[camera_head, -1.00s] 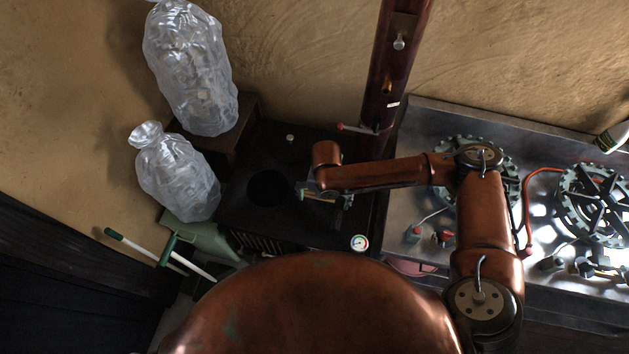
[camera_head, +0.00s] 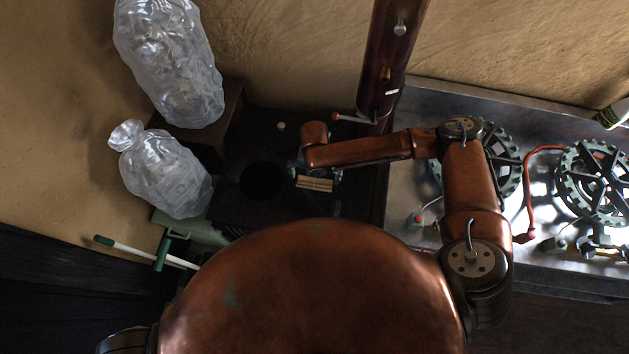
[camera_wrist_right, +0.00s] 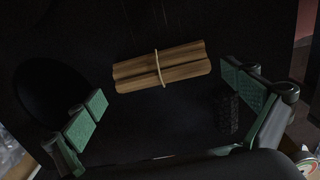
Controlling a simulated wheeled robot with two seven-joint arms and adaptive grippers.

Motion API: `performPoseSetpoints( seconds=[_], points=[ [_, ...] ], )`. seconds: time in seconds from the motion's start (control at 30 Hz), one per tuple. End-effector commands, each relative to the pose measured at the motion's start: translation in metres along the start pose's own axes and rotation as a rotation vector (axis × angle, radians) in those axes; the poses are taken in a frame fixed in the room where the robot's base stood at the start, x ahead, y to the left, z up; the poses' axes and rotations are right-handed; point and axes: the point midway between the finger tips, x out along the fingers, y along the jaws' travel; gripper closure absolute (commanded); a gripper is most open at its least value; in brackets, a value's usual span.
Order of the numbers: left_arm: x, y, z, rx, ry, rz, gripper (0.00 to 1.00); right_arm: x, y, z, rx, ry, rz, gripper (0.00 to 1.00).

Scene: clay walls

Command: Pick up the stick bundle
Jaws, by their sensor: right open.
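The stick bundle (camera_head: 315,184) is a few light brown sticks tied round the middle with a pale band. It lies on the black stove top (camera_head: 236,205). In the right wrist view the bundle (camera_wrist_right: 161,66) lies slightly tilted, beyond and between my fingertips. My right gripper (camera_wrist_right: 168,95) is open, with green pads on both sides and nothing between them. In the head view the right gripper (camera_head: 318,172) is over the stove beside the bundle, partly hidden by its own wrist. My left gripper is not in view.
A round dark hole (camera_head: 263,180) is in the stove top left of the bundle. A dark red pipe (camera_head: 385,75) rises behind. Two clear plastic bags (camera_head: 165,178) stand at the left. A metal counter with gear-like burners (camera_head: 594,183) is at the right.

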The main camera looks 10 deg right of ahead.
Motion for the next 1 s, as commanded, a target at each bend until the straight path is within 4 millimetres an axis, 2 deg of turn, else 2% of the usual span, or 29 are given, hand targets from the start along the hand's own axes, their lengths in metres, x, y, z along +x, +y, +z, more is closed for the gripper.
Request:
performPoseSetpoints(
  seconds=[0.03, 0.1, 0.37, 0.8, 1.0],
  points=[
    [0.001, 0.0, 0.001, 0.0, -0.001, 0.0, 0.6, 0.01, -0.001, 0.0, 0.001, 0.002, -0.002, 0.0],
    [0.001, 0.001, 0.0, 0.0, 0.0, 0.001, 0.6, 0.018, -0.001, -0.001, 0.0, 0.001, -0.001, 0.0],
    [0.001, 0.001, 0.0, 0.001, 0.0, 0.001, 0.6, 0.02, -0.002, 0.0, 0.001, 0.0, 0.0, 0.01],
    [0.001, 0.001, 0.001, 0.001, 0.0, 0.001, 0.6, 0.02, -0.002, 0.0, 0.003, -0.001, 0.0, 0.3],
    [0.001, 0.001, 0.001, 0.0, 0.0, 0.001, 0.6, 0.019, -0.002, 0.001, 0.003, -0.001, 0.0, 0.3]
  ],
)
